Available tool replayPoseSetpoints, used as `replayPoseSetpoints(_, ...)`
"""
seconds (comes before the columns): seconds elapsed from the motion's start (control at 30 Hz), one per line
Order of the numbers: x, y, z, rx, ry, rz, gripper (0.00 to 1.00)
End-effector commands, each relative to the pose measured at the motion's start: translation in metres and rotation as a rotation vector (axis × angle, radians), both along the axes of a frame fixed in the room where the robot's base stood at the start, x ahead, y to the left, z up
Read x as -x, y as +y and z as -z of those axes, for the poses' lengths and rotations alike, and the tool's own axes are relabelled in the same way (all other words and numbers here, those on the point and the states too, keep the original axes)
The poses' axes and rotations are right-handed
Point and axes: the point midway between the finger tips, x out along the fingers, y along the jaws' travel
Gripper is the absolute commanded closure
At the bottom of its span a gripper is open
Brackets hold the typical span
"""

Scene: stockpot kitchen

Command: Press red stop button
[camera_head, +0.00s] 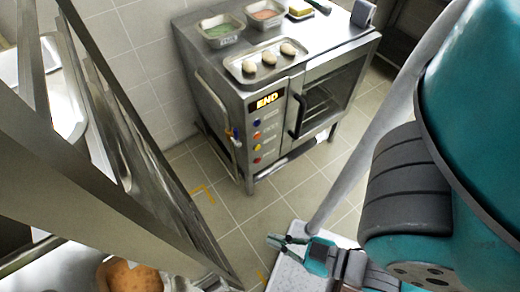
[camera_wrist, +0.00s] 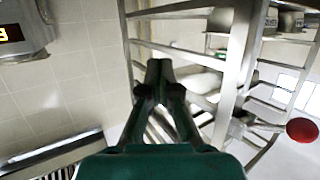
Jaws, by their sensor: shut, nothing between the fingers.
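The steel oven (camera_head: 222,100) stands at the back centre in the head view, with a lit "END" display (camera_head: 267,100) on its front. Below the display is a column of small coloured buttons; the lowest one looks like the red button (camera_head: 257,160). My gripper (camera_head: 272,240) is low in the head view, in front of and below the oven, well apart from the buttons. In the wrist view my gripper (camera_wrist: 159,70) is shut and empty. There, only a corner of the oven with its lit display (camera_wrist: 10,33) shows at the left edge; its buttons are not visible.
A tray (camera_head: 240,72) with several pale buns and two food containers (camera_head: 219,30) (camera_head: 264,14) sit on the oven. A steel rack (camera_head: 110,130) stands close on the left. A round red object (camera_wrist: 302,131) shows at the wrist view's right. Tiled floor (camera_head: 222,200) before the oven is clear.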

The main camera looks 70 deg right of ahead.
Motion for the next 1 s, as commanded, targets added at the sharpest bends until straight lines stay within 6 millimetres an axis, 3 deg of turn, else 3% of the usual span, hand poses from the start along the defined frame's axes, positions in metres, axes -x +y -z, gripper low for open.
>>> replayPoseSetpoints(0.33, 0.0, 0.0, 0.0, 0.0, 0.0, 0.001, 1.0)
replayPoseSetpoints(0.47, -0.003, -0.001, 0.015, 0.029, 0.011, 0.006, 1.0)
replayPoseSetpoints(0.57, -0.007, -0.005, 0.048, 0.092, 0.044, 0.017, 1.0)
replayPoseSetpoints(0.77, -0.029, -0.026, 0.153, 0.305, 0.168, 0.054, 1.0)
replayPoseSetpoints(1.0, -0.064, -0.077, 0.271, 0.565, 0.365, 0.109, 1.0)
